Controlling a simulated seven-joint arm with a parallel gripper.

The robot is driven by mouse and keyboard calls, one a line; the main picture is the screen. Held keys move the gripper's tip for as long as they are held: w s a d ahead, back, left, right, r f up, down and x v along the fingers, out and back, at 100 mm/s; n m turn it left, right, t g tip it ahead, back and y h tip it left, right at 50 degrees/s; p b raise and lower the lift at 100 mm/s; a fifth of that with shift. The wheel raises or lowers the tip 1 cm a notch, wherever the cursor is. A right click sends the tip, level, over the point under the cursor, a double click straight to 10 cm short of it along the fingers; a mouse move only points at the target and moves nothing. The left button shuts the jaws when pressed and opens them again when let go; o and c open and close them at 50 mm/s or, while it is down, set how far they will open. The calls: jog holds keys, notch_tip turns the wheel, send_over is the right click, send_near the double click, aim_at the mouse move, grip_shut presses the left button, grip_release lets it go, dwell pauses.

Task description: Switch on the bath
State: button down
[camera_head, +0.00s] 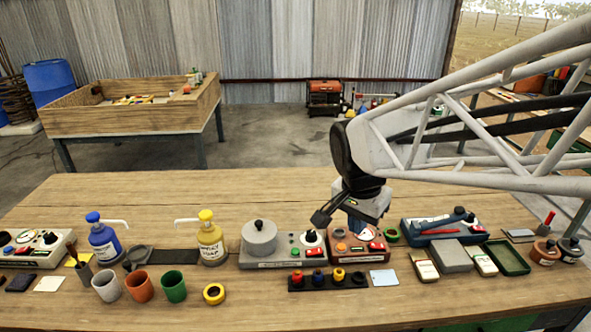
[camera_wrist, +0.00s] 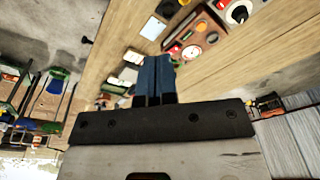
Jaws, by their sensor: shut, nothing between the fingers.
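Which device is the bath I cannot tell for sure, as the labels are too small to read. A grey device (camera_head: 285,265) with a lidded round pot (camera_head: 259,240), a black knob (camera_head: 311,237) and a red switch (camera_head: 315,252) stands at mid-table. Touching or close on its right is a red-brown device (camera_head: 350,262) with a white dial (camera_head: 365,234) and a red switch (camera_head: 376,247); it also shows in the wrist view (camera_wrist: 208,27).
A black strip (camera_head: 297,286) with several coloured knobs lies in front. Blue (camera_head: 104,243) and yellow (camera_head: 210,243) pump bottles and several cups stand left. A dark blue tray (camera_head: 410,236) with tools stands right. The back of the table is clear.

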aim_at(319, 250)
jog(key=w+a+f+m, duration=0.3)
jog(key=w+a+m, duration=0.1)
jog(key=w, duration=0.3)
jog(key=w+a+f+m+g+h, duration=0.1)
jog(key=w+a+f+m, duration=0.3)
jog(key=w, duration=0.4)
jog(key=shift+w+m, duration=0.2)
jog(key=shift+m, duration=0.5)
jog(key=shift+f, duration=0.25)
jog(key=d+f, duration=0.1)
jog(key=f, duration=0.8)
jog(key=d+f, duration=0.1)
jog(key=f, duration=0.3)
jog(key=shift+d+f, duration=0.25)
jog(key=shift+d, duration=0.05)
